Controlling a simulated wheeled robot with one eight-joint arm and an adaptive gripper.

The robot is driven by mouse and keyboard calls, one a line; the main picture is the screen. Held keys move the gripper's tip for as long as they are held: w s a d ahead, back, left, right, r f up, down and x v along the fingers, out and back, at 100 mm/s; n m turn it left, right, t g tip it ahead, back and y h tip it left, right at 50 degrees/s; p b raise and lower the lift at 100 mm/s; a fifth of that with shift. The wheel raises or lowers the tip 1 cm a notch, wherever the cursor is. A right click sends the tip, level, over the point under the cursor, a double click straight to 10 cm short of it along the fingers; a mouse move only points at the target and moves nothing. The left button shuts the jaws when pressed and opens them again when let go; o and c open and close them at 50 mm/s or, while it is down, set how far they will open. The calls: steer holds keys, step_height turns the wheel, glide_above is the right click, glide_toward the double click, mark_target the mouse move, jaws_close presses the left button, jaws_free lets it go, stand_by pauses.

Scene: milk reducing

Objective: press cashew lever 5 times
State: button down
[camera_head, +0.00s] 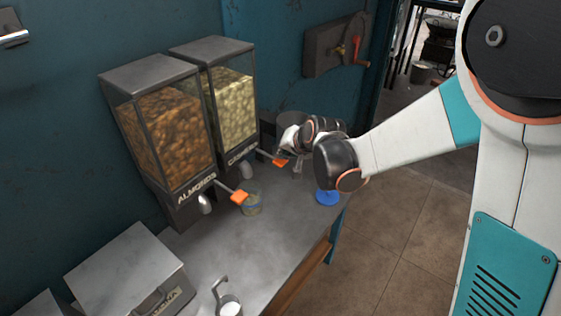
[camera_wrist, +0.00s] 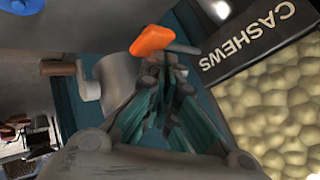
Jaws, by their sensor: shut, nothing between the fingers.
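The cashew dispenser (camera_head: 232,108) stands against the teal wall, right of the almond dispenser (camera_head: 165,130). Its orange-tipped lever (camera_head: 280,162) sticks out from its lower front. In the wrist view, the orange lever tip (camera_wrist: 152,40) is just beyond my fingertips, beside the CASHEWS label (camera_wrist: 247,43). My gripper (camera_head: 293,158) is close to the lever at the right of the dispenser. In the wrist view, the gripper (camera_wrist: 172,70) has its fingers together, with nothing between them. I cannot tell whether the fingertips touch the lever.
A blue round thing (camera_head: 326,197) lies near the counter's right edge.

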steer(key=shift+f+b, duration=1.05)
steer(key=shift+f, duration=0.2)
stand_by(1.4)
steer(key=shift+r, duration=0.1)
steer(key=shift+r+p, duration=1.15)
steer(key=shift+r, duration=0.5)
steer(key=shift+r+p, duration=1.8)
steer(key=shift+r, duration=0.7)
steer(key=r+n, duration=0.1)
steer(key=n, duration=0.5)
steer(key=a+r+n+p, duration=0.1)
steer(key=n, duration=0.5)
steer(key=s+r+n+p, duration=0.1)
steer(key=n, duration=0.6)
steer(key=shift+a+r+g+y, duration=0.3)
steer(key=shift+r+y, duration=0.05)
steer(key=shift+y, duration=0.05)
